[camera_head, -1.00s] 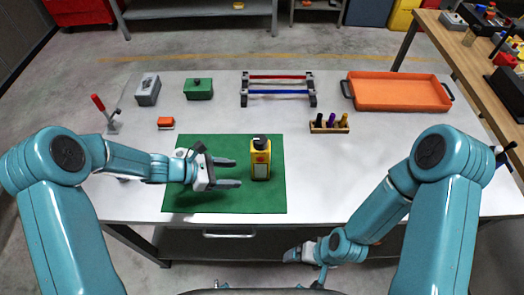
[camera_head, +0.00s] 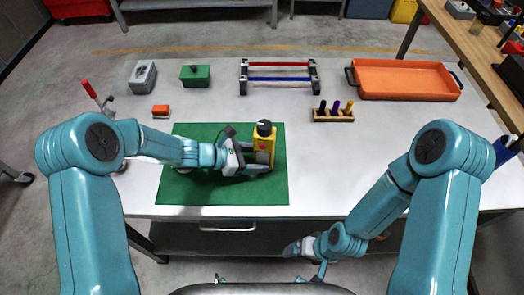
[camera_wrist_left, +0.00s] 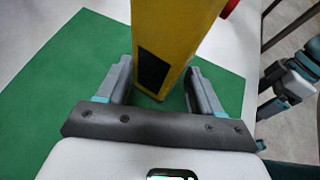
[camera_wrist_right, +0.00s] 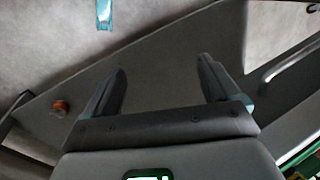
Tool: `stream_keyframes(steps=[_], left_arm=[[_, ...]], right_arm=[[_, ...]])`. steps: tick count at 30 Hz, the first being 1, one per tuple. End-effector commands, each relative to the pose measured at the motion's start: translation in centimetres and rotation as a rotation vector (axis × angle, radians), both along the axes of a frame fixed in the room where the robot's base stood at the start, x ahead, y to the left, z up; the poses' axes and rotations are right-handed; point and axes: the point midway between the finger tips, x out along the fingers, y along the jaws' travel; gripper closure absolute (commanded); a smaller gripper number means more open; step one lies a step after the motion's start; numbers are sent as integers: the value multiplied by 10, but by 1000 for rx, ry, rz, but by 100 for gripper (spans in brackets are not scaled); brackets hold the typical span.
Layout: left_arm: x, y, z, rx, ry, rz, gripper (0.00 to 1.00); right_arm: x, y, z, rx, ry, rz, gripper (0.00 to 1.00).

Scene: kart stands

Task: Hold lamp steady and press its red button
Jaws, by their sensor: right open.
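The lamp (camera_head: 264,146) is a yellow upright body with a black top, standing on the green mat (camera_head: 200,195). In the left wrist view its yellow body (camera_wrist_left: 180,25) fills the top middle, with a dark panel. A piece of the red button (camera_wrist_left: 229,8) shows at its upper right edge. My left gripper (camera_head: 268,183) is open and low at the lamp, its fingers spread to either side of its base in the wrist view (camera_wrist_left: 160,85). I cannot tell whether a finger touches it. My right gripper (camera_head: 290,249) is open and empty, below the table's front edge.
Along the back of the table (camera_head: 380,160) are a grey box (camera_head: 142,76), a green box (camera_head: 195,76), a rack with red and blue bars (camera_head: 279,78) and an orange tray (camera_head: 405,80). A small wooden holder (camera_head: 333,116) stands in front of the tray. The table's right middle is clear.

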Motion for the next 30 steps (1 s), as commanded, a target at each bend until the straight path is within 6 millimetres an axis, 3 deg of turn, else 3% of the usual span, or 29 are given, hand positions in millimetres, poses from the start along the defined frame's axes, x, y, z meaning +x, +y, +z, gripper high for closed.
stream_keyframes(steps=[12,15,18,22,23,30], left_arm=[[2,-6,-4,0,3,-2,37],[2,-6,-4,0,3,-2,65],[2,-6,-4,0,3,-2,77],[3,-6,-3,0,2,-1,78],[3,-6,-3,0,2,-1,78],[3,-6,-3,0,1,0,78]], right_arm=[[0,0,-5,0,0,0,10],[0,0,-5,0,0,0,10],[0,0,-5,0,0,0,10],[0,0,-5,0,0,0,10],[0,0,-5,0,0,0,17],[0,0,-5,0,0,0,95]])
